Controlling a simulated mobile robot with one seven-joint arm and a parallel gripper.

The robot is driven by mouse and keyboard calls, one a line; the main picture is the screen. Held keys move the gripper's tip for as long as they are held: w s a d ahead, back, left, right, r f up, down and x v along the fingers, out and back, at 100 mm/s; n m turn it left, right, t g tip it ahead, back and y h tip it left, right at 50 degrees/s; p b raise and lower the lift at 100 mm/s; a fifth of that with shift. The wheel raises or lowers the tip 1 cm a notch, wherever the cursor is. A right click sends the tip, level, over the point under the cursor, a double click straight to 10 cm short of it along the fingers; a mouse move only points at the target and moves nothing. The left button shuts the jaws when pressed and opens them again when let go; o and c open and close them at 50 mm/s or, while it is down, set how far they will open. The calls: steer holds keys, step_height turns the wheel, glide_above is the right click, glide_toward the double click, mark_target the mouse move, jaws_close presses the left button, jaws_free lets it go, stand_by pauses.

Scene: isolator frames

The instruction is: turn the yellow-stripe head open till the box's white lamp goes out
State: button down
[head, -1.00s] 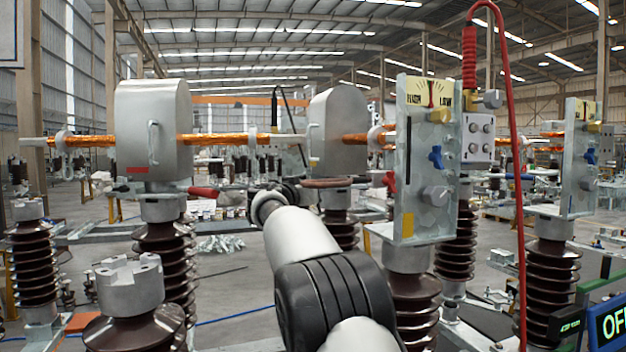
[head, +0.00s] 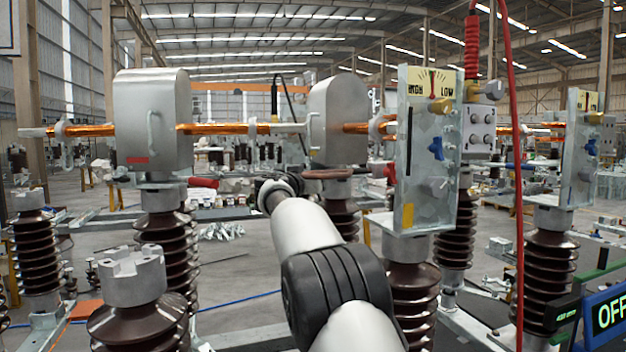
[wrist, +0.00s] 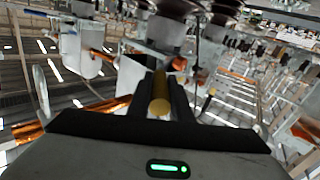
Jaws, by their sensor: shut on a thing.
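My gripper (wrist: 162,98) is shut on a brass-yellow rod, whose round end (wrist: 160,107) shows between the fingers in the wrist view. In the head view my arm reaches forward to the middle and hides the fingers. A rounded grey head (head: 150,120) with a red stripe stands at the left on a brown insulator. A second rounded grey head (head: 335,120) stands behind my wrist; I see no stripe on it. A yellow patch (head: 407,217) shows low on an upright metal plate (head: 420,165). A small grey box (head: 480,130) has several round fittings; I cannot tell a lit white lamp.
A red cable (head: 513,200) hangs at the right. A screen (head: 606,316) reads "OFF", cut by the edge. Insulators crowd both sides; bare floor shows left of my arm.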

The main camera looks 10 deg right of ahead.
steer(key=shift+s+d+f+y+b, duration=0.15)
steer(key=shift+d+f+y+b, duration=0.2)
steer(key=shift+b, duration=0.4)
steer(key=d+n+y+b, duration=0.1)
steer(key=s+d+n+t+y+b, duration=0.1)
steer(key=d+b, duration=0.1)
steer(key=s+d+n+y+b, duration=0.1)
steer(key=d+y+b, duration=0.1)
steer(key=shift+d+r+t, duration=0.1)
steer(key=shift+r+t, duration=0.2)
steer(key=shift+t, duration=0.1)
steer(key=c, duration=1.6)
jaws_free()
steer(key=b+v, duration=0.7)
steer(key=v, duration=0.5)
steer(key=shift+r, duration=0.1)
